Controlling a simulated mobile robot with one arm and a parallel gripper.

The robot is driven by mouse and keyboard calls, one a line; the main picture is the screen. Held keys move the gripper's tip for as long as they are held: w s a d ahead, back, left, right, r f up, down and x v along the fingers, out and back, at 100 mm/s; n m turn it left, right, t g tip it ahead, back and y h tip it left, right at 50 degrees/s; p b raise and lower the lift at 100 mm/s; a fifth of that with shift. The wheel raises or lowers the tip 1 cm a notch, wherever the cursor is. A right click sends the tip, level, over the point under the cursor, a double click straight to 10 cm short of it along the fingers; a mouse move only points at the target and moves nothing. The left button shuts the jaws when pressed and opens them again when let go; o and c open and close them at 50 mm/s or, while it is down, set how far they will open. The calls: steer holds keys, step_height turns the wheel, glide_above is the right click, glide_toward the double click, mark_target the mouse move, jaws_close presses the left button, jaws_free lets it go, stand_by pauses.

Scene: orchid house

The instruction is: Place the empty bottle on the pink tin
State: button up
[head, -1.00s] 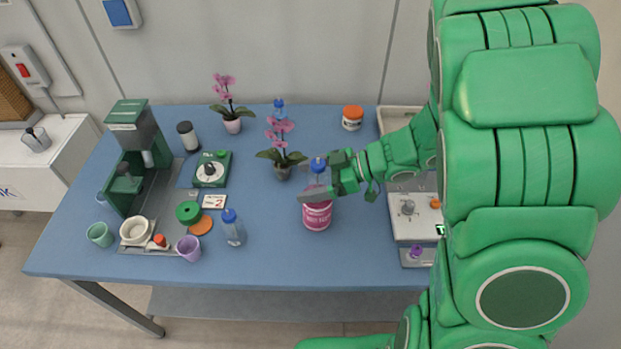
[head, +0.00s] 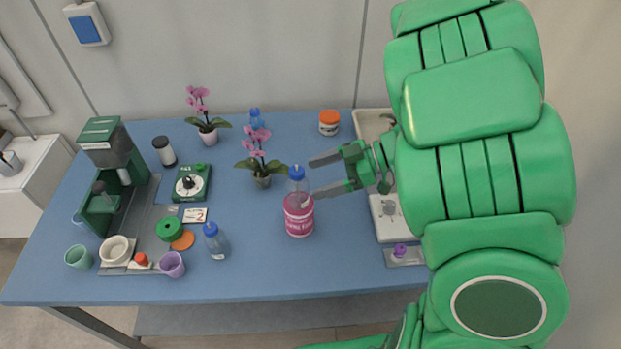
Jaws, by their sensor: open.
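The pink tin (head: 299,216) stands on the blue table, right of the middle. A clear bottle with a blue cap (head: 296,184) stands upright on top of it and looks empty. My gripper (head: 314,177) is open just to the right of this bottle. Its fingers point left toward the bottle and appear clear of it. Two other blue-capped bottles stand on the table: one near the front (head: 216,242), and one at the back (head: 256,121), partly hidden behind an orchid.
A pink orchid (head: 261,165) stands close behind and left of the tin, and another (head: 207,130) farther back. An orange-lidded jar (head: 329,122) is at the back. Trays (head: 404,257) lie on the right under my arm. Table in front of the tin is clear.

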steer(key=shift+v, duration=2.1)
